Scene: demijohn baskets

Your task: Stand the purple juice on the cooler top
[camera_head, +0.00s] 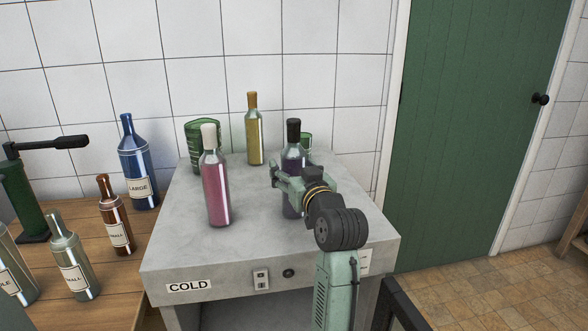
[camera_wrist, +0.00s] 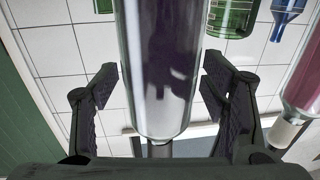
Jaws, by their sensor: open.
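The purple juice (camera_head: 290,208) is a clear bottle with a black cap and dark purple contents. It appears to stand upright on the grey cooler top (camera_head: 252,225), towards the right side. My gripper (camera_head: 287,176) is at the bottle's upper body and partly hides it. In the wrist view, which shows the scene upside down, the purple juice (camera_wrist: 166,60) is between the two fingers of my gripper (camera_wrist: 160,88). The fingers are open, with a visible gap on each side of the glass. The bottle's base is out of that view.
On the cooler top are a pink bottle (camera_head: 216,190), a yellow bottle (camera_head: 254,138), a green glass vessel (camera_head: 196,140) and another green one (camera_head: 305,143) behind the purple juice. A wooden counter (camera_head: 160,222) at left holds several labelled bottles. Free room lies at the cooler's front middle.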

